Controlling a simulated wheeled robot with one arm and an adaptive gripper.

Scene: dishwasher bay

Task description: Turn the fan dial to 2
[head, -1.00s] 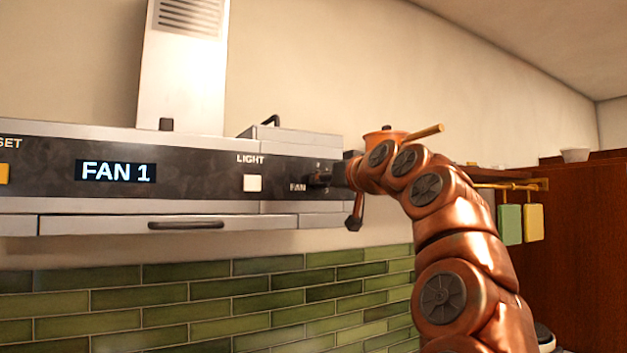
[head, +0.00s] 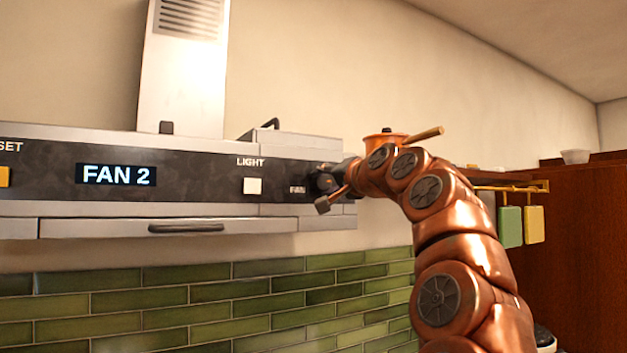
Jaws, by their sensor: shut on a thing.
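The range hood (head: 110,229) spans the left of the head view. Its display (head: 116,174) reads FAN 2. My gripper (head: 322,184) is at the right end of the hood's dark front panel, beside the FAN label, shut on the fan dial. The dial is mostly hidden behind my gripper, so its pointer and marks cannot be read. The copper arm reaches in from the lower right.
A white LIGHT button (head: 252,186) sits just left of the FAN label. A copper pot (head: 386,137) stands behind my arm. Green and yellow boards (head: 510,226) hang at right. The space below the hood is clear.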

